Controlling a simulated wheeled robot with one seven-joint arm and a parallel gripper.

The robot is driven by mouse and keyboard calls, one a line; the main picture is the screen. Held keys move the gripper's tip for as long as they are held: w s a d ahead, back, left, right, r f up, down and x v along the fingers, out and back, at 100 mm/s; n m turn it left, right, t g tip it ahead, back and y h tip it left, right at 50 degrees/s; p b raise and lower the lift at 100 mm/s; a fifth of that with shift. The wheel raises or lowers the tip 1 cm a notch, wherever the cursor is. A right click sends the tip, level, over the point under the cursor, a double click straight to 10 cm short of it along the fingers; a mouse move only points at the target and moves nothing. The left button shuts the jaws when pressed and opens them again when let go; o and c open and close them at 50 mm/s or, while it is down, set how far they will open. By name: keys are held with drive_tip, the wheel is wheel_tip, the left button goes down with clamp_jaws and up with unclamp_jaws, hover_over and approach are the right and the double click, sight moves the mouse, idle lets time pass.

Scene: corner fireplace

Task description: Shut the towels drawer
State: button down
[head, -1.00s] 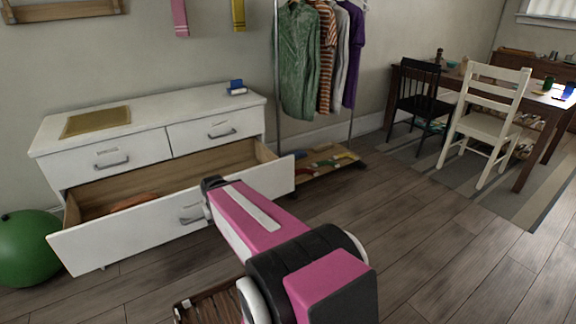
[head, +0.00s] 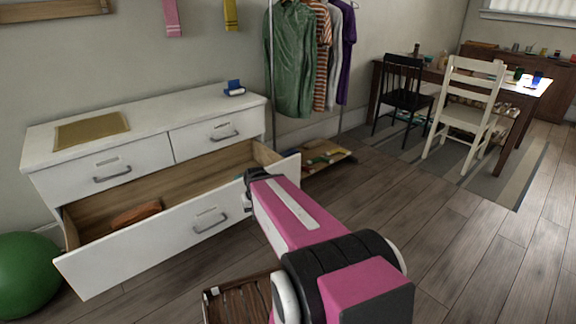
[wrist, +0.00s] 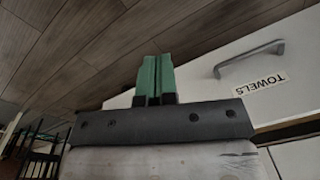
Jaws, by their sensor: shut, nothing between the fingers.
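The towels drawer (head: 150,250) is the wide lower drawer of a white dresser and stands well open. Its front bears a grey bar handle (head: 210,222). In the wrist view its TOWELS label (wrist: 260,84) and handle (wrist: 249,58) show upside down at the right. A folded brown-orange cloth-like thing (head: 136,213) lies inside the drawer. My gripper (wrist: 154,78) has green fingers, shut together and empty. It is beside the handle, near the right part of the drawer front; I cannot tell whether it touches. In the head view my arm hides the fingertips.
The dresser top (head: 160,115) holds a tan mat and a small blue item; its two upper drawers are shut. A green ball (head: 25,275) sits at the left. A brown slatted crate (head: 235,300) stands near my arm. A clothes rack (head: 270,80) is behind; floor to the right is open.

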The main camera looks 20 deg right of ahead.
drive_tip(key=w+d+r+m+t+y, duration=0.35)
drive_tip(key=w+d+m, duration=0.35)
drive_tip(key=w+d, duration=0.45)
drive_tip(key=m+t, duration=0.5)
drive_tip(key=m, duration=0.2)
approach(282, 166)
drive_tip(key=shift+h, duration=0.45)
drive_tip(key=shift+a+x, duration=0.2)
drive_tip(key=shift+x, duration=1.4)
drive_tip(key=shift+a+x, duration=0.15)
drive_tip(key=shift+x, duration=1.45)
drive_tip(key=shift+r, duration=0.2)
drive_tip(key=w+a, duration=0.4)
drive_tip(key=w, duration=0.9)
drive_tip(key=w+a, duration=0.4)
drive_tip(key=w, duration=0.9)
drive_tip(key=shift+w+a, duration=0.15)
drive_tip(key=shift+a, duration=0.15)
